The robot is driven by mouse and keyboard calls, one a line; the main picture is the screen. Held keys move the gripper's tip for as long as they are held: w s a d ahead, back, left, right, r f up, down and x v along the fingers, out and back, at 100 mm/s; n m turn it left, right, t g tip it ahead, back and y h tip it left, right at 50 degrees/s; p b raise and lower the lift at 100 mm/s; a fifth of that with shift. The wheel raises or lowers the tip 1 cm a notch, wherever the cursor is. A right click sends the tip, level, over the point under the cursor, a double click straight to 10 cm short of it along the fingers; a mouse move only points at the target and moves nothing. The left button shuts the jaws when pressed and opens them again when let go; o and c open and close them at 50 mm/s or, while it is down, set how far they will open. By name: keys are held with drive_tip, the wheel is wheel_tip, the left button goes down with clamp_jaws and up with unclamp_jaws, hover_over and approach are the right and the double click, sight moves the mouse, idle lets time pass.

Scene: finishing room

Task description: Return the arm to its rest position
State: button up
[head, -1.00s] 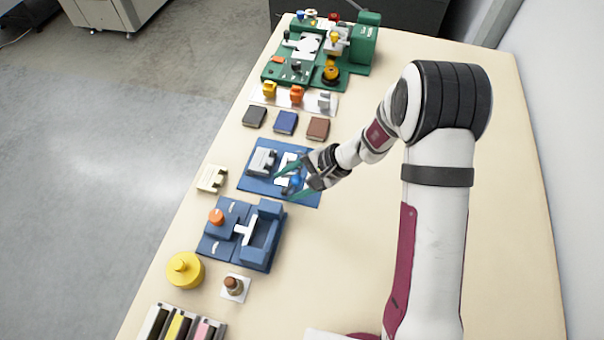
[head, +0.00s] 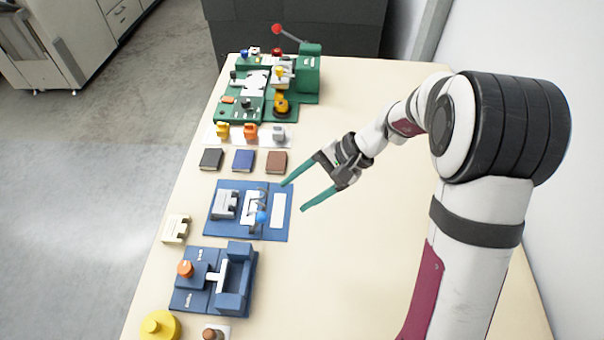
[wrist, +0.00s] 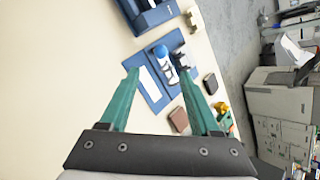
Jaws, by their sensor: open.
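My gripper (head: 292,197) is open, with two green fingers spread apart and nothing between them. In the head view it hangs just right of the blue board (head: 281,233), apart from the things on it. The board carries a grey block (head: 225,204), a white piece with a blue ball (head: 261,217) and a white patch. In the wrist view the fingers (wrist: 157,72) point toward the same board (wrist: 152,98), and the blue ball (wrist: 161,51) shows beyond them.
A blue fixture (head: 233,285) stands nearer me, and a green machine (head: 306,80) stands at the far end. Three small books, the middle one blue (head: 243,160), lie behind the board. The cream tabletop (head: 365,270) is clear to the right of these things.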

drive_tip(key=s+d+r+h, duration=0.2)
drive_tip(key=s+d, duration=0.1)
drive_tip(key=s, duration=0.4)
drive_tip(key=s+d+r+h, duration=0.2)
drive_tip(key=s+d, duration=0.1)
drive_tip(key=s, duration=0.5)
drive_tip(key=s+d+r+t+h, duration=0.1)
drive_tip(key=s+d+r+h, duration=0.1)
drive_tip(key=s, duration=0.6)
drive_tip(key=shift+d+r+n, duration=0.3)
drive_tip(key=shift+d+r, duration=0.15)
drive_tip(key=shift+d, duration=0.3)
